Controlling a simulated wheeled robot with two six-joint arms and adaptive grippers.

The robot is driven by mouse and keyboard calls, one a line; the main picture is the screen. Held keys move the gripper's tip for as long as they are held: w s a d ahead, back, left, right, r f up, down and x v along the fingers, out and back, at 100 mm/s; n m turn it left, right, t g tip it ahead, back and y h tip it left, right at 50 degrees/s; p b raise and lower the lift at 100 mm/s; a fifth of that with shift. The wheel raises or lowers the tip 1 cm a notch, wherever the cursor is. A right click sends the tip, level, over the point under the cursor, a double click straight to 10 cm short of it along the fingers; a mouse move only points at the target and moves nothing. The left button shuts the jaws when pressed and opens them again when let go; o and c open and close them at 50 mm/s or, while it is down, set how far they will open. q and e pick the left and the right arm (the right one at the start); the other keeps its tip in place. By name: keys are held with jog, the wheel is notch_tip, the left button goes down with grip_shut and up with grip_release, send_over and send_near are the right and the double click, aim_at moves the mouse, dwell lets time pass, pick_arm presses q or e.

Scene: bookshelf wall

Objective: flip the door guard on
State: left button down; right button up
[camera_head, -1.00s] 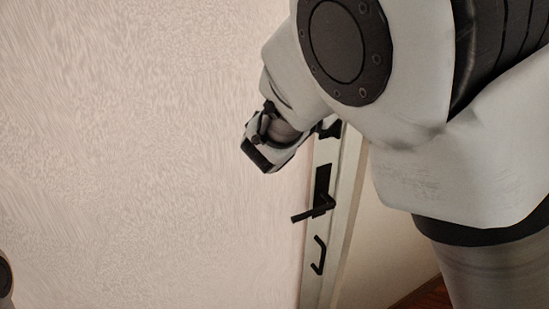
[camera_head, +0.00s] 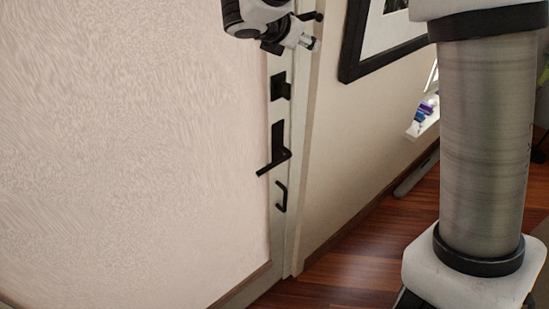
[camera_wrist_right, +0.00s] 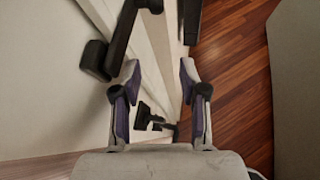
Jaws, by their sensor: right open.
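In the head view, my right gripper (camera_head: 292,34) is at the top of the door's edge strip, beside the frame, partly cut off by the picture's top edge. A small black fitting (camera_head: 312,16), which may be part of the door guard, shows at the frame just right of it. In the right wrist view, my right gripper (camera_wrist_right: 159,68) is open, its two fingers apart with nothing held. A small black fitting (camera_wrist_right: 152,117) shows between and beyond the fingers; I cannot tell whether it is the guard. My left gripper is in neither view.
Below the gripper, the door (camera_head: 130,150) carries a black square plate (camera_head: 281,86), a lever handle (camera_head: 275,158) and a small black pull (camera_head: 281,197). A framed picture (camera_head: 385,35) hangs on the wall to the right. The wooden floor (camera_head: 350,265) is open there.

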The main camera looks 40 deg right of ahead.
jog(key=f+p+v, duration=0.1)
jog(key=p+v, duration=0.1)
jog(key=v, duration=1.2)
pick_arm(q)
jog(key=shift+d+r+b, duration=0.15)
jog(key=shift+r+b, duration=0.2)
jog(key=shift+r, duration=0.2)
pick_arm(e)
jog(key=s+f+n+g+y, duration=0.1)
jog(key=s+f+g, duration=0.1)
jog(key=f, duration=1.3)
jog(key=s+d+f+n+g+y, duration=0.1)
jog(key=s+f+g+y, duration=0.1)
jog(key=f, duration=1.4)
jog(key=shift+s+d+f+g, duration=0.3)
jog(key=shift+s+g, duration=0.55)
jog(key=shift+g, duration=0.35)
